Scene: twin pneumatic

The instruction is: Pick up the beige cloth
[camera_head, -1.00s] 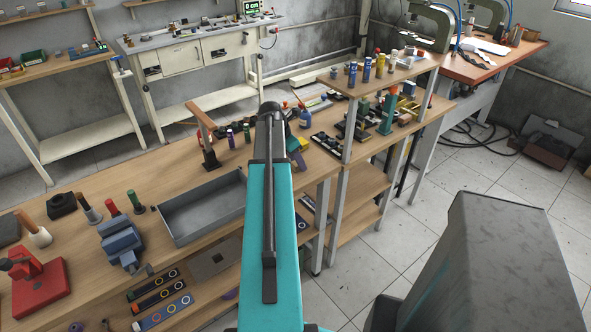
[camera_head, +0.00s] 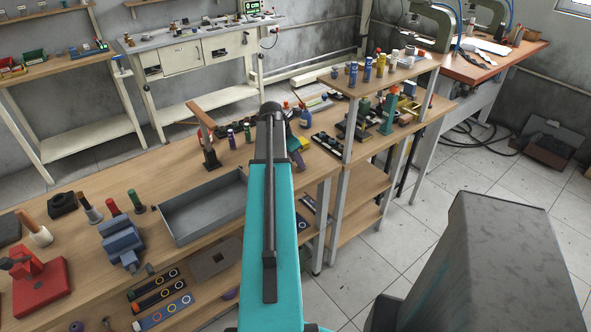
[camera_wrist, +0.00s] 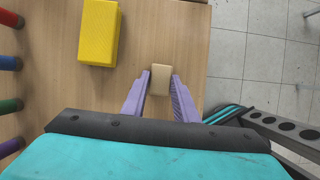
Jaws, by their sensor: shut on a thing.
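In the wrist view, the beige cloth (camera_wrist: 159,82) is a small pale piece between the two purple fingers of my gripper (camera_wrist: 160,86). The fingers are shut on it from left and right. A beige flat part (camera_wrist: 175,62) shows just beyond the fingertips, over the wooden bench; I cannot tell whether it is the same piece. Whether the cloth touches the bench is unclear. In the head view my arm hides the gripper and the cloth.
A yellow block (camera_wrist: 99,32) lies on the bench (camera_wrist: 140,20) left of the fingers. Several coloured cylinders (camera_wrist: 10,104) stand at the far left. The bench edge and tiled floor are to the right. A grey tray (camera_head: 203,206) sits left of my arm.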

